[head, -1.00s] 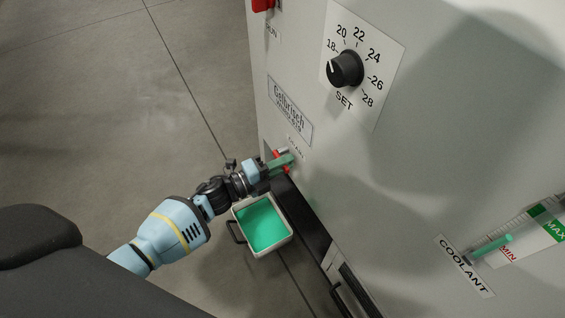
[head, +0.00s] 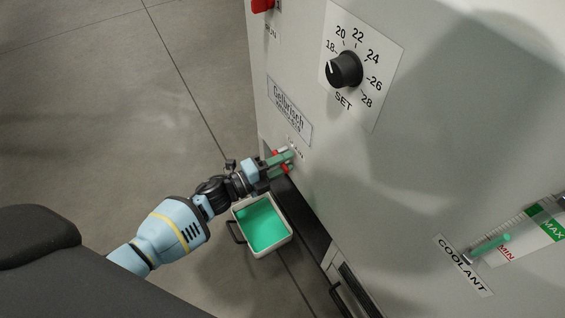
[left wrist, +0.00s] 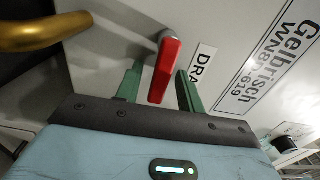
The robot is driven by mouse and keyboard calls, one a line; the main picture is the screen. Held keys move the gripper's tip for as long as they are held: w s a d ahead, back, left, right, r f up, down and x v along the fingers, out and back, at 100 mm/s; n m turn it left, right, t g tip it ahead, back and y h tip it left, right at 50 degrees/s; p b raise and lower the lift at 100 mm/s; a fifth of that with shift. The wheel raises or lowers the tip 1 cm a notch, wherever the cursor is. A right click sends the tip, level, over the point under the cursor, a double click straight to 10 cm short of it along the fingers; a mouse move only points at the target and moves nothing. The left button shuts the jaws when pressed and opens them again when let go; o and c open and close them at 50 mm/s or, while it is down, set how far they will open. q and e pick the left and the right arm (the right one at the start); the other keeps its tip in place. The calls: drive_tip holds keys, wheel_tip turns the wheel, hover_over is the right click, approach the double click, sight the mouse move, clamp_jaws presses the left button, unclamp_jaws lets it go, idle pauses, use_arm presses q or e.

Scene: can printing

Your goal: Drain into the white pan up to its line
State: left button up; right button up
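The white pan (head: 283,243) stands on the floor beside the machine, holding green liquid (head: 265,224). I cannot make out its line. My left gripper (head: 284,161) is above the pan at the machine's drain valve. The valve's red lever (left wrist: 164,68) lies between the two green fingers in the left wrist view, with the fingers apart on either side of it. A brass pipe (left wrist: 45,32) shows at upper left there. The liquid stream is not visible. My right gripper is out of view.
The machine (head: 410,150) fills the right side, with a SET knob (head: 344,70) and a coolant gauge (head: 492,246) whose green column is near MIN. The pan's dark handle (head: 235,232) points left. Open floor (head: 110,110) lies at left.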

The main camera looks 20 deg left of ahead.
sight(281, 165)
use_arm(q)
drive_tip(key=shift+s+a, duration=0.15)
drive_tip(key=shift+s, duration=0.05)
drive_tip(key=p+v, duration=0.1)
drive_tip(key=v, duration=0.5)
drive_tip(key=shift+s+a+p, duration=0.3)
drive_tip(key=shift+s+a, duration=0.15)
drive_tip(key=shift+s, duration=0.1)
